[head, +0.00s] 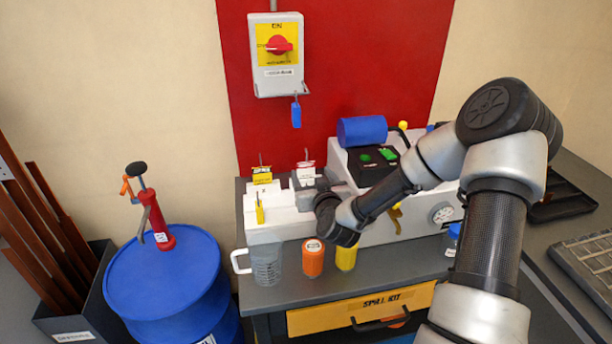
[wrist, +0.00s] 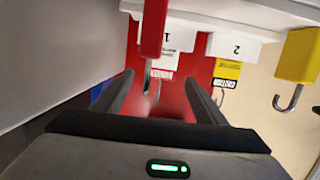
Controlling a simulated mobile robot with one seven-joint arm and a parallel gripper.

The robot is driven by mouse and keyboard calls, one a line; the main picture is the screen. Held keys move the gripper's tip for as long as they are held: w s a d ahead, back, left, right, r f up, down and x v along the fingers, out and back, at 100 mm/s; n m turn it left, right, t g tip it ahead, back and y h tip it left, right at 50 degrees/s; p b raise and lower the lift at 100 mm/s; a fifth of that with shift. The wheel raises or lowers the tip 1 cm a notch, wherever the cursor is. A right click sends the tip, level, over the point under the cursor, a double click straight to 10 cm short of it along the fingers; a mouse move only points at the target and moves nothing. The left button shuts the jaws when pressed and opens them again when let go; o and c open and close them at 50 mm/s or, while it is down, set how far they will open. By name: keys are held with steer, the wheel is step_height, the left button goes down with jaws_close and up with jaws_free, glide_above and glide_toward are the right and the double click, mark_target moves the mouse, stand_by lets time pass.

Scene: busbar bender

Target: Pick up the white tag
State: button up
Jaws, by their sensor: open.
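The white tag (head: 306,174) with red print stands upright in a white block at the back of the bench in the head view. In the wrist view, which is turned upside down, the white tag (wrist: 161,73) shows small between my fingers, beyond the block marked 1. My gripper (wrist: 159,77) is open, with one finger on each side of the tag in the picture. I see no contact; the gap in depth is hard to judge. In the head view my wrist hides the fingertips.
A yellow tag (head: 262,176) stands left of the white one, on block 2 (wrist: 237,47). A red hooked piece (wrist: 153,30) is near my fingers; a yellow padlock (head: 260,213) is at left. A jug (head: 265,264) and orange (head: 313,259) and yellow (head: 346,257) containers stand in front.

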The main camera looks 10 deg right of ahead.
mark_target(306, 166)
steer(key=w, duration=0.4)
steer(key=shift+w+a+f, duration=0.15)
steer(key=shift+f, duration=0.2)
steer(key=c, duration=1.1)
